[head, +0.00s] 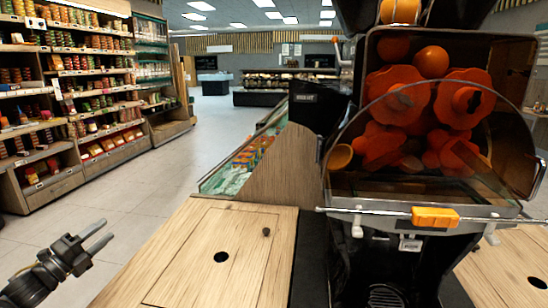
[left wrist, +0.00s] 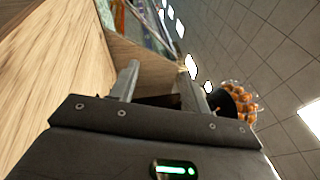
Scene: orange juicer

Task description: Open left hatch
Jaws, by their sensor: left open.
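The left hatch (head: 222,252) is a light wooden panel set in the counter to the left of the juicer, and it lies flat and closed. It has a dark round hole (head: 221,257) and a small dark knob (head: 266,232) near its far right corner. My left gripper (head: 108,233) is open and empty, to the left of the counter and apart from the hatch. In the left wrist view the two fingers (left wrist: 161,75) are spread, with the wooden surface (left wrist: 55,60) to their left. My right gripper is not in view.
The orange juicer (head: 420,130) with its clear cover and orange tap (head: 435,217) stands right of the hatch. A wooden divider (head: 283,165) and a produce case (head: 245,160) are behind it. Stocked shelves (head: 75,95) line the left; the floor between is clear.

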